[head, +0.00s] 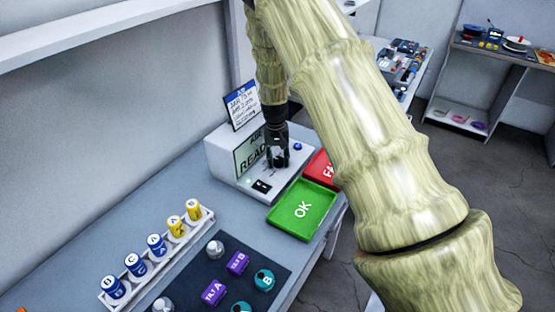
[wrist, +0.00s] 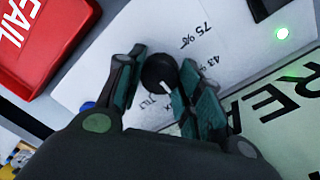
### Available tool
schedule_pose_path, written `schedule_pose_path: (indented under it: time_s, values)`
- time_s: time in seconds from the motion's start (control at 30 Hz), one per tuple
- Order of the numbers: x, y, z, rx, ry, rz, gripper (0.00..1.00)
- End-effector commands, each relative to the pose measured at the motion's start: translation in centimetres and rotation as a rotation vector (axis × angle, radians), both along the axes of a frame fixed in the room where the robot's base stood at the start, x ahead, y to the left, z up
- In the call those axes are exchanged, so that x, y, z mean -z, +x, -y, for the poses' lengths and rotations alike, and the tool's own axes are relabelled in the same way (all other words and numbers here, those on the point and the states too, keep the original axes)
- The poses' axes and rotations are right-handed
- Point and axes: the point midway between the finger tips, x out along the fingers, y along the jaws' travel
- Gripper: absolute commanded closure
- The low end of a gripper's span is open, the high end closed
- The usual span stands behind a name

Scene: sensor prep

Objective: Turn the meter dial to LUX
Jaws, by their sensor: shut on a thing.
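The meter is a white box (head: 225,160) on the bench, with a pale green screen (head: 243,160) whose visible text starts "READ". Its black round dial (wrist: 158,68) shows in the wrist view, with a white pointer line slanting down and slightly right. Printed labels lie around it, partly hidden by the fingers; one below looks like "TILT", and the lettering beside it is partly covered. My gripper (wrist: 160,80) is shut on the dial, one finger on each side. In the head view my gripper (head: 277,160) reaches down to the meter's front and hides the dial.
A green OK tray (head: 322,211) and a red FAIL tray (head: 318,168) sit close to the meter. A note card (head: 243,105) stands behind it. A rack (head: 205,221) of labelled cylinders and a dark mat (head: 272,292) with several parts lie nearer. A blue button (head: 297,146) is beside my gripper.

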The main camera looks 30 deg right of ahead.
Motion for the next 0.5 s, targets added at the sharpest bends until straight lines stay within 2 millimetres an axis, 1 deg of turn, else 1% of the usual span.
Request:
schedule_pose_path:
  time_s: [0.23,0.5]
  values:
    - [-0.10,-0.03,0.12,0.183,-0.001,-0.001,0.88]
    - [-0.12,-0.06,0.12,0.314,-0.001,-0.002,0.88]
